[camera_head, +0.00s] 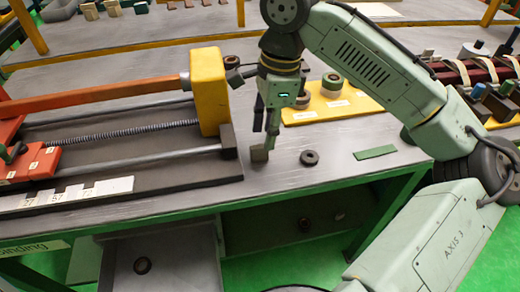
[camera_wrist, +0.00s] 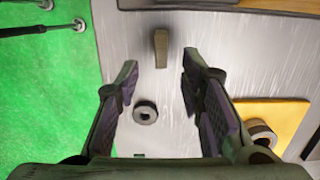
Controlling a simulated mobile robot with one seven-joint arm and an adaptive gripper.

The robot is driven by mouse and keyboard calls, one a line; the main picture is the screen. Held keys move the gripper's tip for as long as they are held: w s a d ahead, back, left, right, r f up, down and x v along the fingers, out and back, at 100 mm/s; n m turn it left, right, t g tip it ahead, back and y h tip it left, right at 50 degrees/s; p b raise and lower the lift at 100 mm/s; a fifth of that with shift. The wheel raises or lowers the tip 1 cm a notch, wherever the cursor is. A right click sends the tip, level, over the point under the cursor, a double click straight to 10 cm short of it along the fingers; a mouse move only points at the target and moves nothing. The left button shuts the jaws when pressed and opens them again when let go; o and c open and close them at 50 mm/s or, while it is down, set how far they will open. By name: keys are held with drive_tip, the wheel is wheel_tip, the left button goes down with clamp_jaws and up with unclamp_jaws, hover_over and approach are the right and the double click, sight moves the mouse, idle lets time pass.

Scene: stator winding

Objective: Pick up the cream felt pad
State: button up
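A small tan-grey block (camera_head: 260,154), which may be the cream felt pad, lies on the grey bench beside the dark end of the machine bed. In the wrist view the block (camera_wrist: 161,47) looks brownish and oblong, just beyond the fingertips and roughly centred between them. No clearly cream pad shows elsewhere near my gripper. My gripper (camera_head: 265,127) points down just above the block. In the wrist view my gripper (camera_wrist: 160,64) has its two fingers spread apart with nothing between them. I cannot tell the exact height above the block.
A dark ring (camera_head: 310,158) lies right of the block. A green strip (camera_head: 376,152) lies farther right. A yellow board (camera_head: 300,117) with rings is behind my gripper. The machine's yellow post (camera_head: 209,90) stands close on the left. The bench front edge is near.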

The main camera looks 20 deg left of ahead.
sight(260, 146)
drive_tip(key=f, duration=0.1)
drive_tip(key=a+f, duration=0.1)
drive_tip(key=f+p, duration=0.1)
drive_tip(key=f, duration=0.1)
drive_tip(key=shift+s+a, duration=0.15)
drive_tip(key=shift+s, duration=0.2)
drive_tip(key=shift+f, duration=0.6)
drive_tip(key=shift+c, duration=0.6)
clamp_jaws()
drive_tip(key=shift+r, duration=0.1)
